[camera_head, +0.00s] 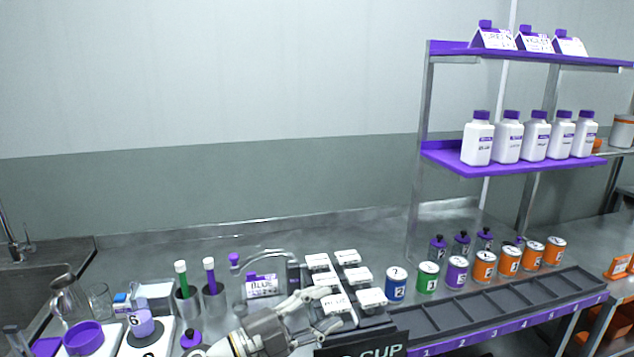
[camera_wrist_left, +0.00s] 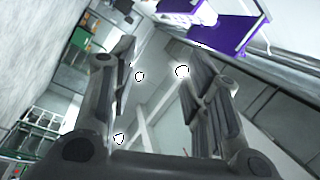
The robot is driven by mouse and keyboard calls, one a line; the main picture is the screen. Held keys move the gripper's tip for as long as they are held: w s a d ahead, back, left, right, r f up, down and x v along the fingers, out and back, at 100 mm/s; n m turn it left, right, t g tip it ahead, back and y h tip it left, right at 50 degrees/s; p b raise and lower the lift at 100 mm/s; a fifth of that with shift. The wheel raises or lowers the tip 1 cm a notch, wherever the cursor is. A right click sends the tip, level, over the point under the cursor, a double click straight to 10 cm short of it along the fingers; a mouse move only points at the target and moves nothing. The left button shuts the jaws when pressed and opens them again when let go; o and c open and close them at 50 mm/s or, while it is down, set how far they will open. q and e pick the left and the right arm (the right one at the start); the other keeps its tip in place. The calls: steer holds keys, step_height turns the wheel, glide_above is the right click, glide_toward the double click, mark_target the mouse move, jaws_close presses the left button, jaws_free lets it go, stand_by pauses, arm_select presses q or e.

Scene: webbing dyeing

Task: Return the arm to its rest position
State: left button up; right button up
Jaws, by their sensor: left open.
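My left gripper (camera_head: 322,312) is low in the middle of the head view, above the front part of the steel counter. Its fingers are apart and nothing is between them. It overlaps the white-topped blocks on the rack (camera_head: 345,283) in the picture; I cannot tell whether it touches them. In the left wrist view the two fingers (camera_wrist_left: 160,85) are spread, with only blurred background between them. My right gripper is not in view.
A black CUP sign (camera_head: 372,345) stands close to the gripper. Numbered cans (camera_head: 428,275) and a slotted tray (camera_head: 490,312) lie to the right. Tubes in metal holders (camera_head: 187,303) and a purple bowl (camera_head: 84,338) stand left. Bottles (camera_head: 478,140) stand on the shelf.

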arm_select(q)
steer(key=s+a+f+n+t+y, duration=0.1)
steer(key=a+f+n+t+y, duration=0.25)
steer(key=a+n+y, duration=0.45)
steer(key=s+a+f+n+t+y, duration=0.1)
steer(key=a+f+n+t+y, duration=0.25)
steer(key=a+n+y, duration=0.45)
steer(key=s+a+f+n+g+y, duration=0.1)
steer(key=s+a+f+n+g, duration=0.2)
steer(key=s+f+n, duration=0.35)
steer(key=s+a+f+g, duration=0.1)
steer(key=s+f+g, duration=0.45)
steer(key=s, duration=0.65)
steer(key=s+a+f+g, duration=0.1)
steer(key=s+f+g, duration=0.45)
steer(key=s, duration=0.65)
steer(key=s+f+x, duration=0.1)
steer(key=s+x, duration=0.2)
steer(key=x, duration=1)
steer(key=s+f+x, duration=0.1)
steer(key=s+x, duration=0.2)
steer(key=x, duration=0.9)
steer(key=s+a+f+g, duration=0.1)
steer(key=s+a+f, duration=0.1)
steer(key=s+f, duration=1.4)
steer(key=shift+s+a+f+g, duration=0.3)
steer(key=shift+s+g, duration=0.1)
steer(key=shift+s, duration=0.55)
